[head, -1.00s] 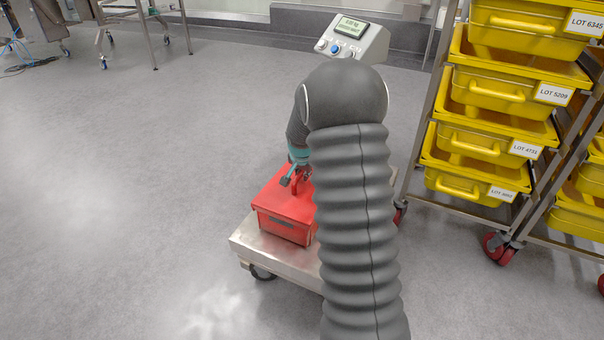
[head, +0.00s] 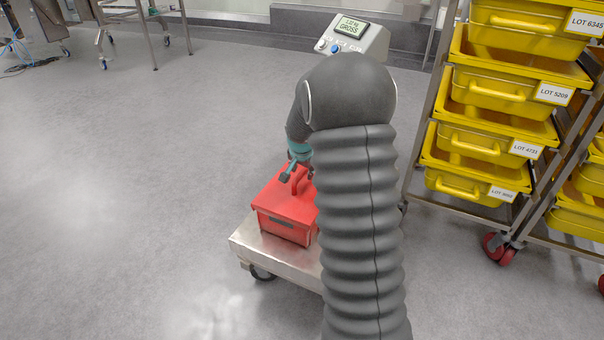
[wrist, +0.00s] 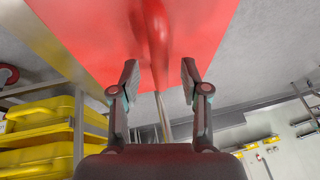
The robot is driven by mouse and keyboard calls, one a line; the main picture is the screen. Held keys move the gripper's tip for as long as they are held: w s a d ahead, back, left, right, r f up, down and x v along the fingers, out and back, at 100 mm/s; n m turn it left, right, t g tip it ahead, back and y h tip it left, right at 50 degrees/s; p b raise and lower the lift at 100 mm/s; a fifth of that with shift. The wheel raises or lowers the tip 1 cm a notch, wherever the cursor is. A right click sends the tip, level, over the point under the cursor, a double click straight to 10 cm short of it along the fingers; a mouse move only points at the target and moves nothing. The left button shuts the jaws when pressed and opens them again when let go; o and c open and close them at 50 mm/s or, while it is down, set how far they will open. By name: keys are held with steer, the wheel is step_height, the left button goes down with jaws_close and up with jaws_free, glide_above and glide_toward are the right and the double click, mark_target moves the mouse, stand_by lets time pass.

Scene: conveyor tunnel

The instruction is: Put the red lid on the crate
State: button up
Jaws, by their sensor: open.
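The red lid (head: 288,192) sits on top of the red crate (head: 287,227), with its raised handle (head: 297,180) upright. The crate stands on the steel platform of a wheeled scale; my arm hides their right side. My gripper (head: 298,176) is just above the lid, open, with the fingers apart. In the wrist view the red lid (wrist: 100,30) fills the top, and its handle (wrist: 152,40) stretches down towards the gap between my open fingers (wrist: 157,85). Nothing is held between the fingertips.
The steel scale platform (head: 260,250) has a display (head: 352,28) on a post behind my arm. A rack of yellow bins (head: 480,135) stands close on the right. The floor on the left is clear. A steel table frame (head: 145,25) stands at the back left.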

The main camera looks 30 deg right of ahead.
steer(key=v, duration=0.9)
steer(key=shift+r, duration=0.15)
steer(key=shift+s, duration=0.1)
